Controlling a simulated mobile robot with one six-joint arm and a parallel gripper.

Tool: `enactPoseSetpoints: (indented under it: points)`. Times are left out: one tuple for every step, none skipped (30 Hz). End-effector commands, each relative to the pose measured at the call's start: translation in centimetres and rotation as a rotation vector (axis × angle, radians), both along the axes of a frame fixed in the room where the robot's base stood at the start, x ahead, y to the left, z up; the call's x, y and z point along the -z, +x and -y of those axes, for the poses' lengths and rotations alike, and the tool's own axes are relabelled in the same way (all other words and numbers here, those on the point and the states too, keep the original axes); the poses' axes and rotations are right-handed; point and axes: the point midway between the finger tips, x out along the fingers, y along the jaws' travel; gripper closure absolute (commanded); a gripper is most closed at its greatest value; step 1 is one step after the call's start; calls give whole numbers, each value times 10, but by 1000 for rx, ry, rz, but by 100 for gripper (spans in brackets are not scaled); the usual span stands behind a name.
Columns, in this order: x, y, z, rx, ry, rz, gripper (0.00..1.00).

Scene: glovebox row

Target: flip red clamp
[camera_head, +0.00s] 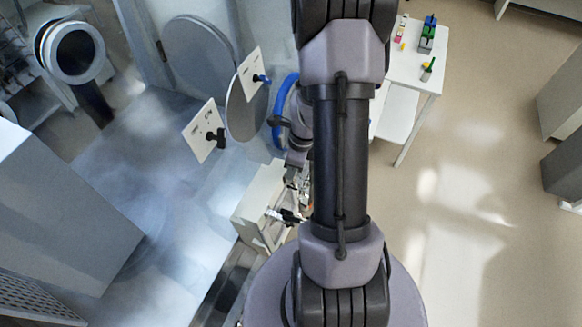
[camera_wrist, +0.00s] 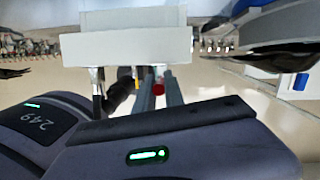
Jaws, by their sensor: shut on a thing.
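The red clamp (camera_wrist: 158,87) shows in the wrist view as a small red piece between the two grey fingers of my gripper (camera_wrist: 159,92), under a white panel. My gripper is shut on it. The rest of the clamp is hidden by the fingers and the panel. In the head view my arm covers most of this spot, and the clamp cannot be made out clearly there.
The white panel (camera_wrist: 122,47) is close ahead of the fingers, with a black handle (camera_wrist: 121,92) beside them. A white box (camera_head: 258,208) stands beside my arm. Plates with black (camera_head: 214,138) and blue (camera_head: 262,79) knobs are up left. A white table (camera_head: 410,75) holds small coloured items.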

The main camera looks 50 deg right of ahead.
Motion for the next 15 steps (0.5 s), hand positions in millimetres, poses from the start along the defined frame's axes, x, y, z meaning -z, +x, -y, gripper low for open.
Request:
enactPoseSetpoints:
  points:
    - [1,-1,-1,-1,2,-2,81]
    - [1,-1,-1,-1,2,-2,75]
    - [1,-1,-1,-1,2,-2,67]
    - [1,-1,-1,-1,2,-2,65]
    - [1,-1,-1,-1,2,-2,65]
    - [1,-1,-1,0,1,-2,65]
    - [1,-1,-1,0,1,-2,65]
    - [1,-1,-1,0,1,-2,65]
    - [1,-1,-1,0,2,-1,65]
    - [1,-1,-1,0,2,-1,65]
    - [1,-1,-1,0,2,-1,65]
    - [0,-1,-1,0,2,-1,65]
    - [-1,-1,0,0,2,-1,65]
    - [-3,-1,0,0,1,-1,65]
    - [-7,-1,1,0,0,1,65]
